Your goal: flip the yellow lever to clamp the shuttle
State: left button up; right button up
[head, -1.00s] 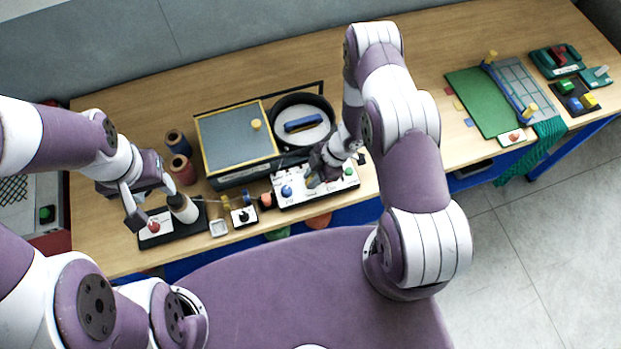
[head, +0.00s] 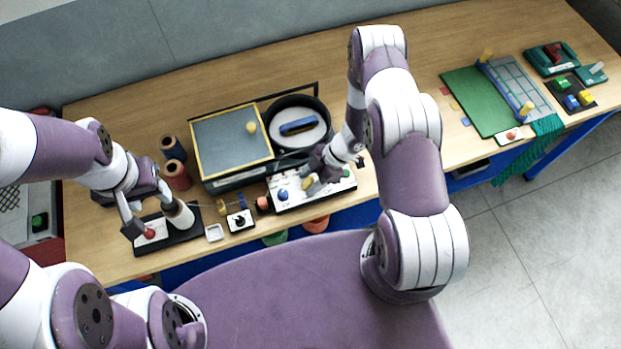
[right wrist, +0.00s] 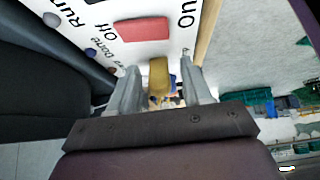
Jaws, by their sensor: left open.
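A yellow lever (right wrist: 159,76) stands between the two fingers of my right gripper (right wrist: 160,92) in the right wrist view, with a gap on each side. Behind it is a white panel (right wrist: 120,12) with "Off" and "On" lettering and a red mark. In the head view my right gripper (head: 312,184) is low over this white panel (head: 340,187), and a yellow piece (head: 308,183) shows at its fingers. My left gripper (head: 150,212) is open above a black base with a red button (head: 150,233) and a white cylinder (head: 181,216). I cannot tell which thing is the shuttle.
A yellow-framed grey lid (head: 225,143) and a round black pan (head: 325,110) with a blue handle-like piece (head: 298,126) stand behind the panel. Spools (head: 177,175) stand at left. A green mat (head: 480,100) and netting lie at right. The wooden table's middle back is clear.

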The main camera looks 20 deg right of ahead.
jog(key=shift+w+d+r, duration=0.1)
jog(key=shift+d+r, duration=0.15)
jog(key=shift+r, duration=0.05)
jog(key=b+v, duration=0.3)
jog(key=v, duration=0.9)
